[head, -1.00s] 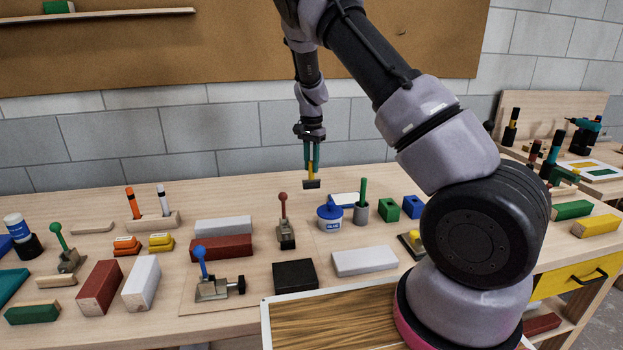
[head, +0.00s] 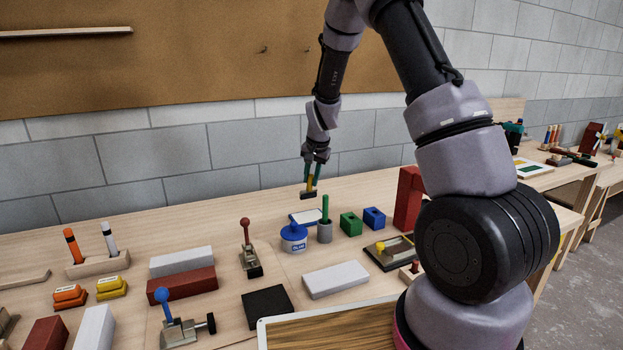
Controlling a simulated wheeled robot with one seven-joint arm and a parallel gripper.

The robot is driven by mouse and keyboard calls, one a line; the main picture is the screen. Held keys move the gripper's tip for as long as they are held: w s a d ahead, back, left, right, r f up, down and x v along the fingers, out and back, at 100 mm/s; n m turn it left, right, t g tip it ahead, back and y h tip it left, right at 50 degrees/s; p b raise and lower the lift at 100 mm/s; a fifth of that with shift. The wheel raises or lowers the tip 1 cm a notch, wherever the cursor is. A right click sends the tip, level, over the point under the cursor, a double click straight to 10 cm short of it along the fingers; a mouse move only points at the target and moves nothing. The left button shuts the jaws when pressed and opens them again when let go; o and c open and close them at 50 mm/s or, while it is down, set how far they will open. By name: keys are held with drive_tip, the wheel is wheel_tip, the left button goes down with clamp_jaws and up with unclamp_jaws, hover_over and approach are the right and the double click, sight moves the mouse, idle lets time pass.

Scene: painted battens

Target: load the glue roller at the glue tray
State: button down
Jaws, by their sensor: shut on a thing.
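My gripper (head: 314,172) is shut on the glue roller (head: 311,186), which has a yellow handle and a dark head pointing down. The roller hangs just above and behind a shallow tray with a white inside and blue edge (head: 306,217), which looks like the glue tray. The roller's head appears apart from the tray, though its exact height is hard to tell. A blue glue pot (head: 294,239) with a label stands in front of the tray and hides part of it.
A grey holder with a green-handled tool (head: 325,231) stands right of the tray. Green (head: 351,223) and blue (head: 374,217) blocks and an upright red block (head: 408,198) are further right. A red-knobbed clamp (head: 249,252) stands left. The bench behind the tray is clear.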

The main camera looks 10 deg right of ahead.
drive_tip(key=shift+d+f, duration=0.1)
drive_tip(key=shift+f, duration=2.85)
drive_tip(key=shift+f, duration=0.5)
drive_tip(key=shift+r, duration=3.5)
